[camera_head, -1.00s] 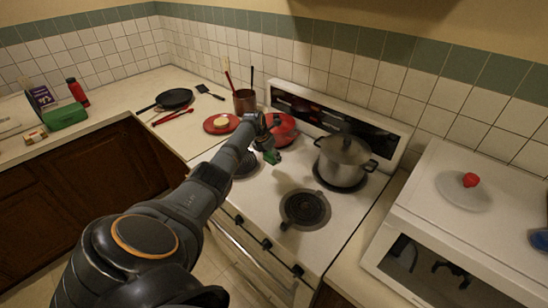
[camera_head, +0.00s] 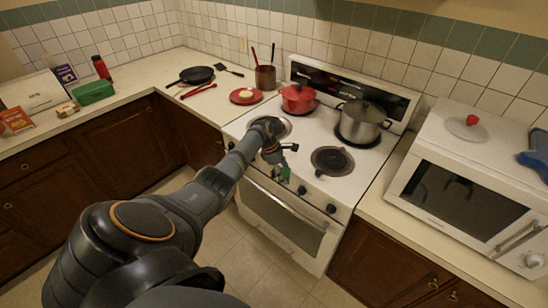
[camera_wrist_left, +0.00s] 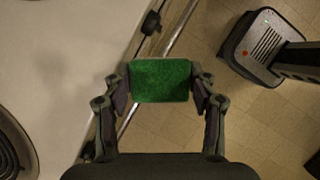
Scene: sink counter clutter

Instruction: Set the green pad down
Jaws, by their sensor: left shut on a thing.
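The green pad (camera_wrist_left: 160,80) is a small flat rectangle, held between the two fingers of my left gripper (camera_wrist_left: 160,92) in the left wrist view. In the head view the pad (camera_head: 285,173) is a small green patch at the tip of my left gripper (camera_head: 283,160), partly hidden by the fingers. The gripper is over the front edge of the stove (camera_head: 250,128), near the knobs and above the oven handle. In the wrist view the floor and the handle bar show behind the pad. My right gripper is not in view.
A red pot (camera_head: 298,99) and a steel pot (camera_head: 361,124) stand on the stove's back part. A microwave (camera_head: 455,195) stands at right.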

